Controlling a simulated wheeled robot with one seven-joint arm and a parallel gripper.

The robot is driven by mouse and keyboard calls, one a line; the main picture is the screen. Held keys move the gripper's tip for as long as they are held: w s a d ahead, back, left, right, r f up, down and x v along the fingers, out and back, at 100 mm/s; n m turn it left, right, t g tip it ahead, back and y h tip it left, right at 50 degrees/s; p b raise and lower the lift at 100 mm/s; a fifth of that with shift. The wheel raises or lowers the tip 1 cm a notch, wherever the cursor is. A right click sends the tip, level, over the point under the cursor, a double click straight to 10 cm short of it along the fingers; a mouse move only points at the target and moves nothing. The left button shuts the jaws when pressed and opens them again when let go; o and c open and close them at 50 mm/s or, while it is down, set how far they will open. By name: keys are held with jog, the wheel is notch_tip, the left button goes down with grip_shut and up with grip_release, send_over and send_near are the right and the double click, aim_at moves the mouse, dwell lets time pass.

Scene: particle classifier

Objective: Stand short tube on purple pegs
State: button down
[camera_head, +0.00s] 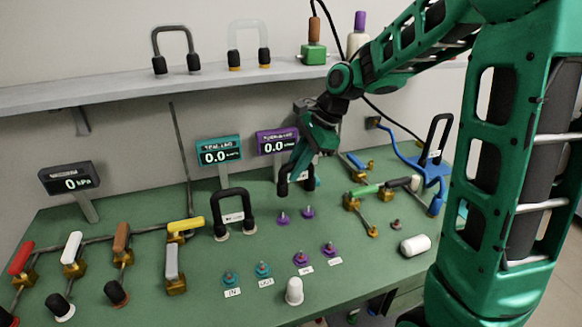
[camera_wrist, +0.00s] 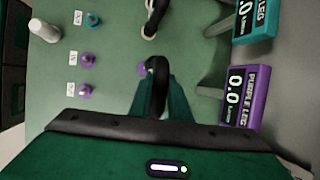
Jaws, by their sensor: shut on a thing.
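My gripper (camera_head: 297,172) is above the back middle of the green table. In the wrist view my gripper (camera_wrist: 157,100) is shut on a dark curved tube (camera_wrist: 157,68), which I take as the short tube. In the head view the gripper mostly hides it; a dark end (camera_head: 283,188) shows below the fingers. Two purple pegs, left (camera_head: 283,218) and right (camera_head: 308,212), stand bare just below the gripper. The tube appears above them, apart. In the wrist view one purple peg (camera_wrist: 142,68) shows beside the tube; the other is hidden.
A black U-shaped tube (camera_head: 235,212) stands to the left. Labelled purple pegs (camera_head: 301,259) and teal pegs (camera_head: 263,270) stand in front, with a white cap (camera_head: 294,291). The purple display (camera_head: 277,141) and teal display (camera_head: 219,152) stand behind. Valves and pipes lie to the right.

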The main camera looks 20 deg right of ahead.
jog(key=shift+f, duration=2.75)
jog(key=shift+f, duration=1.7)
jog(key=c, duration=1.6)
grip_release()
jog(key=shift+o, duration=0.2)
jog(key=shift+s, duration=0.1)
jog(key=v, duration=1)
jog(key=shift+r, duration=0.3)
jog(key=shift+d, duration=0.2)
jog(key=s+d+n+h, duration=0.1)
jog(key=s+d+n, duration=0.2)
jog(key=s, duration=0.6)
jog(key=s+d+f+n+g+h, duration=0.1)
jog(key=s+d+n, duration=0.3)
jog(key=s, duration=0.6)
jog(key=s+d+n+g+h, duration=0.1)
jog(key=s+d+n, duration=0.3)
jog(key=s, duration=0.6)
jog(key=d+h, duration=0.1)
jog(key=d, duration=0.1)
jog(key=shift+s+d+f, duration=0.25)
jog(key=shift+d+f, duration=0.05)
jog(key=shift+f, duration=0.05)
